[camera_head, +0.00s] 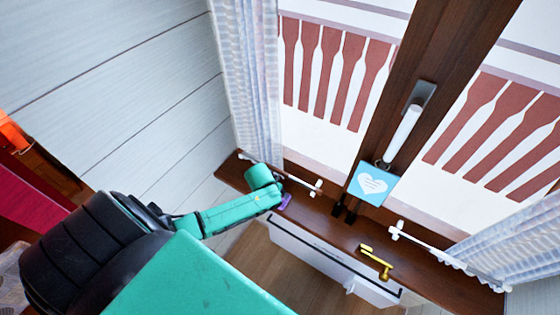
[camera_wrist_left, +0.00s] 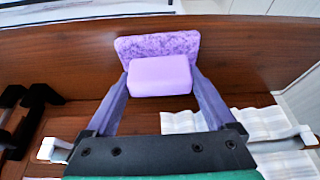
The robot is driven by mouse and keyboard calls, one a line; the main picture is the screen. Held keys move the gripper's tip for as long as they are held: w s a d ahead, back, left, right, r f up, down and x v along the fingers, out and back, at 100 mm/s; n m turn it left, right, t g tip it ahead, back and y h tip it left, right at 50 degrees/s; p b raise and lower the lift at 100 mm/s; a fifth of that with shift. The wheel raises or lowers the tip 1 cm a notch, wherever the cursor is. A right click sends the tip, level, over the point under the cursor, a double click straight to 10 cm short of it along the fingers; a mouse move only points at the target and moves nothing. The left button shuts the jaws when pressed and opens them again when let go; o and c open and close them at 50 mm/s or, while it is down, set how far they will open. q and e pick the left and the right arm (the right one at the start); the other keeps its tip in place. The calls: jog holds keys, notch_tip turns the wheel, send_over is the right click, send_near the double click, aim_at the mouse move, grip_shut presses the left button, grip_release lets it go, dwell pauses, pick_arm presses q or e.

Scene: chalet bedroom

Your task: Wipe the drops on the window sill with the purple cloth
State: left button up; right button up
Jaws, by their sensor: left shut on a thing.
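The purple cloth (camera_wrist_left: 157,45) shows in the left wrist view as a mottled pad with a lighter purple block (camera_wrist_left: 160,76) on its near side. My left gripper (camera_wrist_left: 160,82) is shut on that block, one finger at each side. In the head view only a small purple bit (camera_head: 285,201) shows at the end of my left arm, over the left part of the brown window sill (camera_head: 325,213). The wrist view shows the cloth against the brown wood; I cannot tell whether it touches. I make out no drops in either view. My right gripper is not in view.
A gold handle-shaped object (camera_head: 377,261) lies farther right. White curtain rods (camera_head: 425,244) and curtains (camera_head: 245,80) hang at both sides. A white radiator (camera_head: 330,262) is below the sill.

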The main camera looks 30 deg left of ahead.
pick_arm(q)
jog(key=shift+s+a+f+p, duration=0.1)
jog(key=shift+a+p, duration=0.05)
jog(key=shift+a, duration=1.3)
jog(key=shift+s+a+p, duration=0.1)
jog(key=shift+a+p, duration=0.05)
jog(key=shift+a, duration=1.3)
notch_tip(320, 180, up, 3)
jog(key=p, duration=0.3)
jog(key=shift+w, duration=0.1)
jog(key=shift+r, duration=1.5)
jog(key=shift+r, duration=1.55)
